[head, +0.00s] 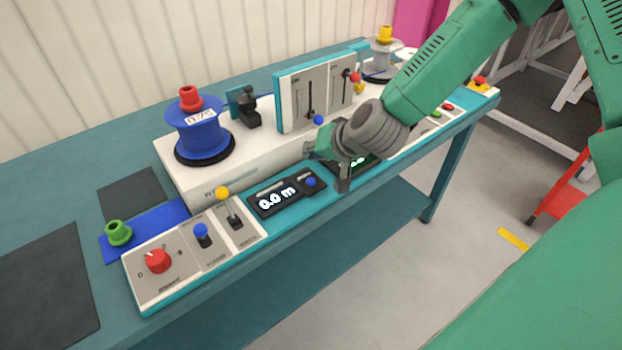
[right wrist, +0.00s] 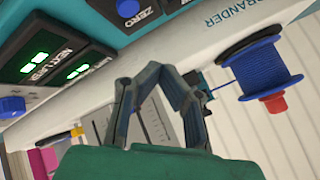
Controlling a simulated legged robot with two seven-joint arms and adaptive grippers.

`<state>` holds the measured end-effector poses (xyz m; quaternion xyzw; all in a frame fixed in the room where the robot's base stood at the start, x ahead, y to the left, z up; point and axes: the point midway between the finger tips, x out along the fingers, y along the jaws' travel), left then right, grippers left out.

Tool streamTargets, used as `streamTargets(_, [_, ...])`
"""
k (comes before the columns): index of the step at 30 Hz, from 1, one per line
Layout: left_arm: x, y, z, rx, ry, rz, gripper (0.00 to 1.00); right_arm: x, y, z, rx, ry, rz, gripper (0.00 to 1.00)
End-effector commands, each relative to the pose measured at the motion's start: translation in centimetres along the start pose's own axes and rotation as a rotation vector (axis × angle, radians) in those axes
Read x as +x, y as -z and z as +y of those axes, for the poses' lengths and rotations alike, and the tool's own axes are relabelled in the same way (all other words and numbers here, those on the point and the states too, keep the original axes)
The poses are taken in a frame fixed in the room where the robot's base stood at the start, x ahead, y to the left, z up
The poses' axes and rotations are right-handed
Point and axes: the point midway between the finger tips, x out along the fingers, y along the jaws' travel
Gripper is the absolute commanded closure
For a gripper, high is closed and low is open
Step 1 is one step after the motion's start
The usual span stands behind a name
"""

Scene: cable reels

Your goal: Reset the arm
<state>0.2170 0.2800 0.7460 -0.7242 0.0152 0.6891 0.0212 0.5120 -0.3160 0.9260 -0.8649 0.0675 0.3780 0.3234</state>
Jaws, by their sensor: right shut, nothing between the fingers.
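My right arm comes in from the upper right in the head view. Its gripper (head: 342,172) hangs over the front of the machine panel, close to the display with green digits (head: 362,161). The right wrist view shows the gripper's fingers (right wrist: 160,72) drawn together at the tips, with nothing between them. The machine's upright slider panel (head: 318,95) stands just behind the gripper, with a blue knob and a red knob on its levers. The 0.0 m display (head: 278,197) lies to the gripper's left. My left gripper does not show.
A blue cable reel (head: 197,134) with a red cap stands on the white housing; it also shows in the right wrist view (right wrist: 262,70). A second reel (head: 381,62) stands at the back right. Free floor lies right of the bench.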

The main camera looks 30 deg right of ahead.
Motion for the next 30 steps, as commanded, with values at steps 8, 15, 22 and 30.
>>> streamTargets(8, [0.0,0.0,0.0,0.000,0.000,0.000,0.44,0.0,-0.1,-0.1,-0.002,0.000,-0.001,1.00])
streamTargets(15, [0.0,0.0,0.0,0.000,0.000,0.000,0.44,0.6,-7.4,3.2,-0.111,-0.083,-0.137,1.00])
streamTargets(22, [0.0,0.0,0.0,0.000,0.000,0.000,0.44,-2.0,-20.3,10.9,-0.320,-0.236,-0.414,1.00])
streamTargets(30, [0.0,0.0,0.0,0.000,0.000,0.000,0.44,-8.6,-29.7,18.7,-0.520,-0.371,-0.691,1.00])
